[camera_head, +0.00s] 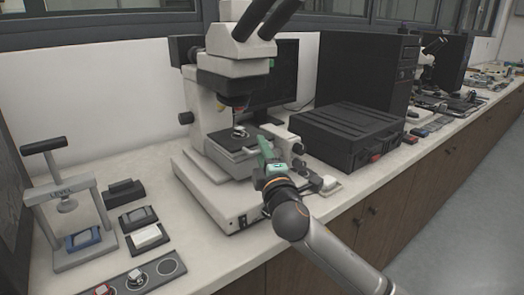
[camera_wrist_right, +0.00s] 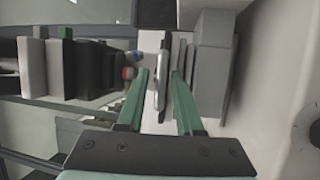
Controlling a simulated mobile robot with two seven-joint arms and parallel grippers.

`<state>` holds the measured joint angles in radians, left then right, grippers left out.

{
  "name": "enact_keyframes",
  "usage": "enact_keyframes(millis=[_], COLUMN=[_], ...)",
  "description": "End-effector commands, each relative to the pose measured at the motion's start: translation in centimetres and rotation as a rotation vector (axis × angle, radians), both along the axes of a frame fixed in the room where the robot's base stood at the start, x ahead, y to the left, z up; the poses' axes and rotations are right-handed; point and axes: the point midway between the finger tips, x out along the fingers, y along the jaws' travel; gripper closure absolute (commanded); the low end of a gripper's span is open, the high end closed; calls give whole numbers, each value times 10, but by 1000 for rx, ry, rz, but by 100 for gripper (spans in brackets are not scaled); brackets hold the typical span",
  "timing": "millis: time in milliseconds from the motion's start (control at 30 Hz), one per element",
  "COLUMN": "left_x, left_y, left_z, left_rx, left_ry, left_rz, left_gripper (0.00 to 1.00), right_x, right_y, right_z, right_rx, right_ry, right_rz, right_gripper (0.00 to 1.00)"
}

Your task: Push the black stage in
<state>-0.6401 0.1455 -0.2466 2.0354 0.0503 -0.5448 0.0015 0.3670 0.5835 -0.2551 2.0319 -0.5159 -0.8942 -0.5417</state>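The black stage (camera_head: 237,139) is a flat dark plate on the white microscope (camera_head: 212,90), below the objectives, with a small pale specimen (camera_head: 240,132) on it. My right gripper (camera_head: 264,143), with green fingers, is at the stage's right front edge. In the right wrist view the fingers (camera_wrist_right: 160,80) stand apart. A thin grey edge (camera_wrist_right: 161,92) shows in the gap between them; whether a finger touches the stage is unclear. My left gripper is not in view.
A black box (camera_head: 348,132) stands right of the microscope, close to my right arm. A hand press marked LEVEL (camera_head: 70,200) stands at the left. A tray with round recesses (camera_head: 135,279) lies in front.

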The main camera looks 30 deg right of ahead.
Motion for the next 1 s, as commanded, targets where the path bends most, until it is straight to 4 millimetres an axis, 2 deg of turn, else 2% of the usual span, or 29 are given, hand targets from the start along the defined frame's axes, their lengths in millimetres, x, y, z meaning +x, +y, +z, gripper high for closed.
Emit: enact_keyframes(millis=[67, 333, 467, 1000], left_x=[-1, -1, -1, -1], left_y=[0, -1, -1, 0], left_z=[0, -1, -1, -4], left_rx=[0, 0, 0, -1], left_ry=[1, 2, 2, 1], left_rz=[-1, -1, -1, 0], left_gripper=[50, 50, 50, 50], right_x=[0, -1, -10, -102], right_y=[0, 0, 3, 34], right_z=[0, -1, -3, -19], right_rx=[0, -1, -1, 2], right_ry=[0, 1, 1, 3], right_rz=[0, 0, 1, 1], right_gripper=[55, 55, 55, 55])
